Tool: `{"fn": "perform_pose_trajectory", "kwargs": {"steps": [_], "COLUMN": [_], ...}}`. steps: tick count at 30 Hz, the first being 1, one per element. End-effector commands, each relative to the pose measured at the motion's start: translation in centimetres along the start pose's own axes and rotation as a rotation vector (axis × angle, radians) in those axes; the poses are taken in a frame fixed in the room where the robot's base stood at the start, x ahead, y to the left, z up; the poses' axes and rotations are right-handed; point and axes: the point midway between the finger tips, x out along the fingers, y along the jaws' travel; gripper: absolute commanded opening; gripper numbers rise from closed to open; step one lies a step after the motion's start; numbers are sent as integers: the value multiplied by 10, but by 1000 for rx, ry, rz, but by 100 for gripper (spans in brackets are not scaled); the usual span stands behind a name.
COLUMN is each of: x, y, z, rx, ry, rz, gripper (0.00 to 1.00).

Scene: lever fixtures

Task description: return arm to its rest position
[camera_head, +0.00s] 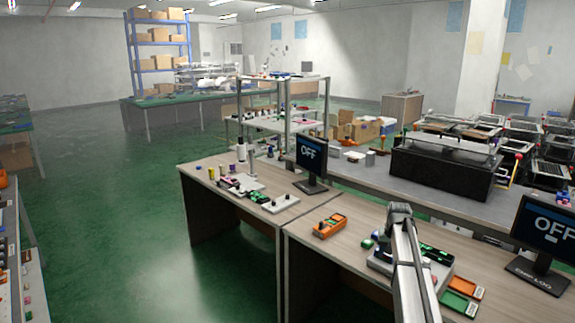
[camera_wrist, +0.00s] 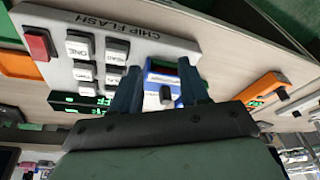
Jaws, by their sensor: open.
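My arm (camera_head: 408,265) reaches over the right-hand desk in the head view, and its end is hard to make out there. In the wrist view my gripper (camera_wrist: 160,75) is open, with its two dark blue fingers apart. The panel also carries a red button (camera_wrist: 37,44) and several white buttons.
An orange box with a green display (camera_wrist: 265,90) sits beside the panel; an orange device (camera_head: 329,226) lies left of my arm in the head view. Monitors reading OFF (camera_head: 310,155) and (camera_head: 548,235) stand on the desks. Green floor (camera_head: 150,230) is open at left.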

Motion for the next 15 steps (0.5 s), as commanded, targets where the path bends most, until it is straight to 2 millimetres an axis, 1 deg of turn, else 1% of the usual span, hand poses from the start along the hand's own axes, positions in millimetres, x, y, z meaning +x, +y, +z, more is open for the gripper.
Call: {"fn": "perform_pose_trajectory", "kwargs": {"steps": [1,6,11,12,14,15], "x": [16,62,101,109,123,132], "y": [-1,-5,-10,-11,-13,-14], "z": [25,83,139,153,176,192], "rx": [-13,-47,-73,-79,-87,-91], "ry": [-12,-51,-96,-108,-129,-144], "rz": [0,-1,-2,-2,-2,-2], "gripper": [45,45,45,45,45,45]}}
